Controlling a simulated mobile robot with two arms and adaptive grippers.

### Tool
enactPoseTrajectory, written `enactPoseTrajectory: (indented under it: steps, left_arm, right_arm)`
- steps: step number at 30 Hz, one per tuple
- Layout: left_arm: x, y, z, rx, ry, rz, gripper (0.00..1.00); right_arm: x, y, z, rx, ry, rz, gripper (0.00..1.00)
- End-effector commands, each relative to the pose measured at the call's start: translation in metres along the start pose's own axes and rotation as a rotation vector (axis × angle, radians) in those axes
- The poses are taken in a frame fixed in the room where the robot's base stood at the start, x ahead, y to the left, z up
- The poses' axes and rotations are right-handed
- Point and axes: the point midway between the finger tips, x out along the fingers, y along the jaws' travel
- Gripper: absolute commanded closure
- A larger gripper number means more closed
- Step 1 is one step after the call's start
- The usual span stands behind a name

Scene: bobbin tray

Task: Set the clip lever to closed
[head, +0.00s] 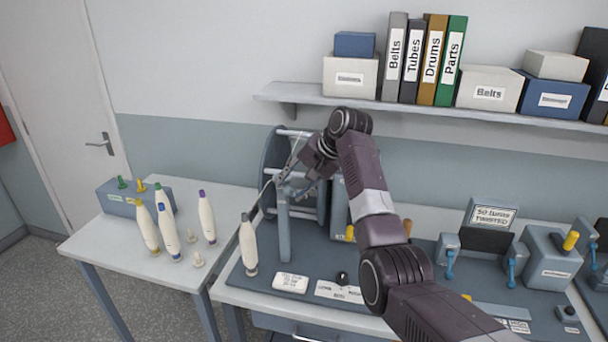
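My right gripper (293,184) reaches over the bench from the right, at the top of a blue-grey upright post (284,229). Its fingers look spread apart, one on each side of a small blue part at the post top. I cannot tell whether they touch it. This small part may be the clip lever, but its position is too small to read and partly hidden by the fingers. My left gripper is not in view.
A large dark reel (271,158) stands behind the post. A white bobbin (248,244) stands left of it. More bobbins (169,232) stand on the left table (110,240). Blue levers (449,264) and a yellow-handled box (549,258) are at right. A shelf (430,108) hangs above.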

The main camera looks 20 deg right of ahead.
Motion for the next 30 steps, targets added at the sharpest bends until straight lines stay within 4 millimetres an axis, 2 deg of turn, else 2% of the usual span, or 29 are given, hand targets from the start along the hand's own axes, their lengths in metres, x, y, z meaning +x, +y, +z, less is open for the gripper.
enactPoseTrajectory:
  steps: [1,6,12,18,30]
  left_arm:
    - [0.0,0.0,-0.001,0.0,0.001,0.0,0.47]
    - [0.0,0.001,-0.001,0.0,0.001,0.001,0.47]
    - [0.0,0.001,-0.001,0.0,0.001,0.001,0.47]
    - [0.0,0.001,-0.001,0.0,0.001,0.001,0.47]
    - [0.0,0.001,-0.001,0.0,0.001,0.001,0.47]
  right_arm:
    - [-0.013,-0.001,-0.002,0.0,0.006,-0.003,0.62]
    - [-0.05,0.0,-0.002,0.001,0.004,-0.003,0.62]
    - [-0.077,0.0,-0.002,0.002,0.003,-0.001,0.62]
    - [-0.086,0.0,-0.001,0.002,0.001,0.0,0.62]
    - [-0.084,0.001,-0.001,0.001,0.001,0.001,0.62]
